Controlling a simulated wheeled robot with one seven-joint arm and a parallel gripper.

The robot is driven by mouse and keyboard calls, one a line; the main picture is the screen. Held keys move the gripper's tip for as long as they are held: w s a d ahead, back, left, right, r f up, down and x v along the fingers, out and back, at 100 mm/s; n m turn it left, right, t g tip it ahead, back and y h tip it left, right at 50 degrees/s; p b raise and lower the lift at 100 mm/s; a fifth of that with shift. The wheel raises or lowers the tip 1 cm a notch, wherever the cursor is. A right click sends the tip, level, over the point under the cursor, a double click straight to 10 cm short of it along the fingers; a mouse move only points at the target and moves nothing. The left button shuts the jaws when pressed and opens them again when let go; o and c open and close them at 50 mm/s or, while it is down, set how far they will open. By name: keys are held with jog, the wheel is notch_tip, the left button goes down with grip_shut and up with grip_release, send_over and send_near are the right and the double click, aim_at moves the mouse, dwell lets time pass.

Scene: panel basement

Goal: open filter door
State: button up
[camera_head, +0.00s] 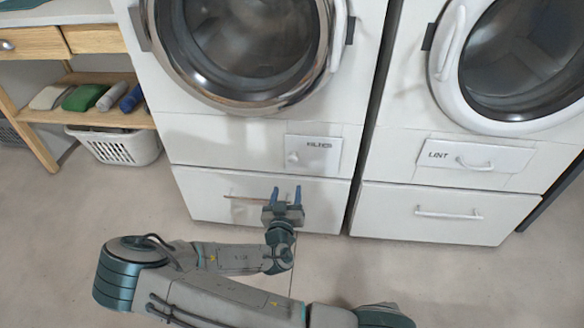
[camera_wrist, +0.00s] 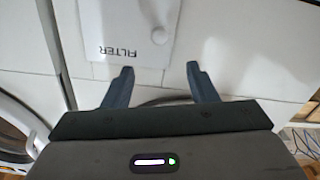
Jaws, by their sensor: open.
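The filter door (camera_head: 322,150) is a small white panel low on the left machine, with a round white knob (camera_head: 293,157) at its left side. It looks shut. In the wrist view the filter door (camera_wrist: 122,48) appears upside down at the top, its "FILTER" label readable, with the knob (camera_wrist: 159,36) beyond the gap between the fingertips. My gripper (camera_head: 287,193) is open and empty, in front of the lower drawer and just below the door in the head view. In the wrist view my gripper (camera_wrist: 160,68) has its fingers apart, not touching the knob.
The left machine's drawer (camera_head: 205,205) has a bar handle partly behind my gripper. The right machine has a similar door marked "LINT" (camera_head: 478,156) and a drawer handle (camera_head: 448,214). A white basket (camera_head: 118,147) stands under a wooden shelf at left. Open floor (camera_head: 60,235) lies at left.

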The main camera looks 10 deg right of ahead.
aim_at(292, 160)
jog(key=b+x, duration=0.3)
jog(key=x, duration=1)
jog(key=shift+w+d, duration=0.15)
jog(key=shift+w, duration=0.15)
grip_shut()
